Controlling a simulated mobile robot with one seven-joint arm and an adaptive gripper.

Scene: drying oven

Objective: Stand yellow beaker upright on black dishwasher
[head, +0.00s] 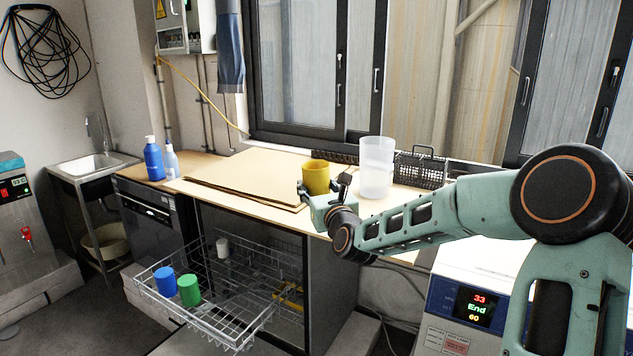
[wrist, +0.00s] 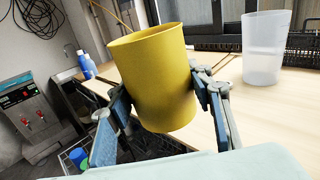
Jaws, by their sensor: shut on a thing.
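The yellow beaker (head: 316,179) is held between the two fingers of my gripper (head: 323,187), near the right end of the wooden worktop. It looks roughly upright in the head view. In the wrist view the beaker (wrist: 155,80) fills the middle, mouth up and leaning somewhat in the picture, with a finger pressed on each side. I cannot tell whether its base touches the worktop. A black dishwasher-like appliance (head: 158,238) with a front panel stands under the left end of the worktop. An open dark cabinet (head: 332,270) with wire racks stands right of it.
A translucent beaker (head: 376,168) stands close right of the yellow one, before a black basket (head: 419,172). A flat board (head: 250,176) covers mid-worktop. Blue bottle (head: 153,158) stands left. Blue (head: 165,281) and green (head: 189,290) cups sit in the pulled-out rack (head: 225,318).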

